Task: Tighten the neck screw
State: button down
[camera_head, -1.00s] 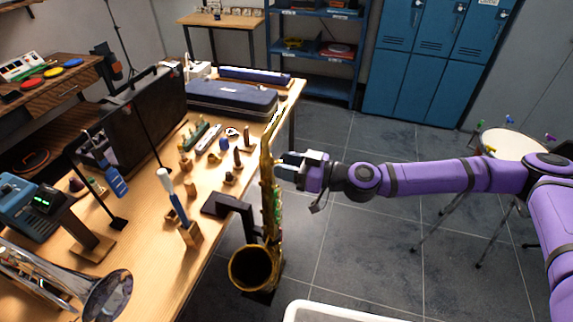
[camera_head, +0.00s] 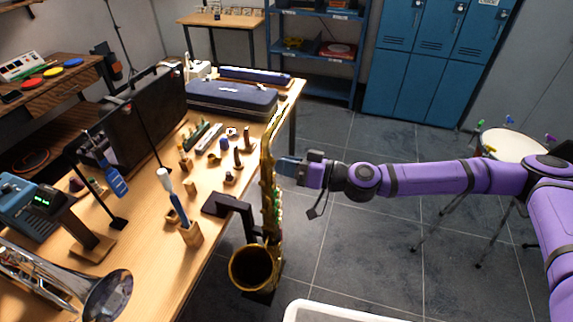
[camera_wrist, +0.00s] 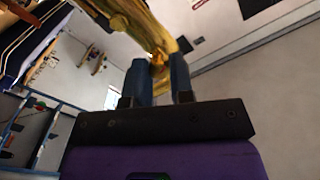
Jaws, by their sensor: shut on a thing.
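A brass saxophone (camera_head: 266,190) stands upright on a black stand at the front edge of the workbench, its bell facing forward and its curved neck at the top. In the wrist view the brass neck area (camera_wrist: 140,22) is close up, with a small brass screw head (camera_wrist: 158,58) between the fingertips. My gripper (camera_head: 284,165) reaches in from the right at the upper part of the saxophone. In the wrist view my gripper (camera_wrist: 160,72) has its two blue-grey fingers on either side of the screw, shut on it. The fingers partly hide the screw.
The workbench (camera_head: 150,240) holds several small accessories, a blue case (camera_head: 232,99), a black open case (camera_head: 145,115) and a brass instrument with a bell (camera_head: 105,295). A white bin (camera_head: 330,312) stands below.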

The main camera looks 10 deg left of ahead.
jog(key=m, duration=2.2)
jog(key=shift+f+m, duration=0.1)
jog(key=shift+m, duration=0.3)
jog(key=c, duration=1)
grip_release()
jog(key=d, duration=1.1)
jog(key=shift+s, duration=0.35)
jog(key=shift+a, duration=0.1)
